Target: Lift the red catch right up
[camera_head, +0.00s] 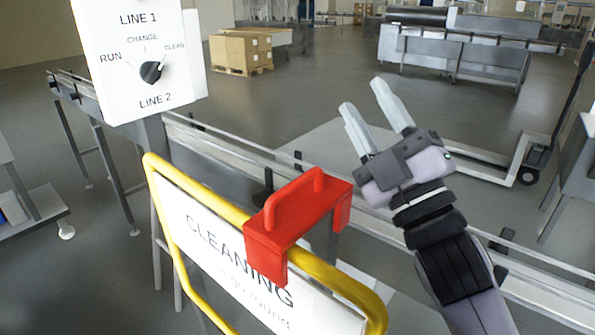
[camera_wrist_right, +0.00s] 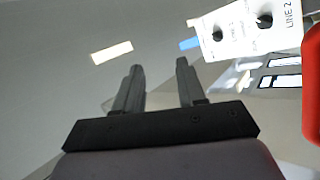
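The red catch (camera_head: 295,222) sits over the top yellow rail of a gate, with a raised loop handle on top. Part of it shows at the right edge of the right wrist view (camera_wrist_right: 312,85). My right gripper (camera_head: 374,106) is above and to the right of the catch, apart from it. Its two pale fingers are spread, pointing up and left, with nothing between them. The right wrist view shows the same gap between the fingers (camera_wrist_right: 160,80). My left gripper is not in view.
The yellow-framed gate (camera_head: 190,187) carries a white "CLEANING" sign (camera_head: 215,245). A white panel (camera_head: 140,60) with a black knob (camera_head: 151,72) stands at upper left. A conveyor (camera_head: 230,145) runs behind the gate. Boxes on a pallet (camera_head: 240,52) stand far back.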

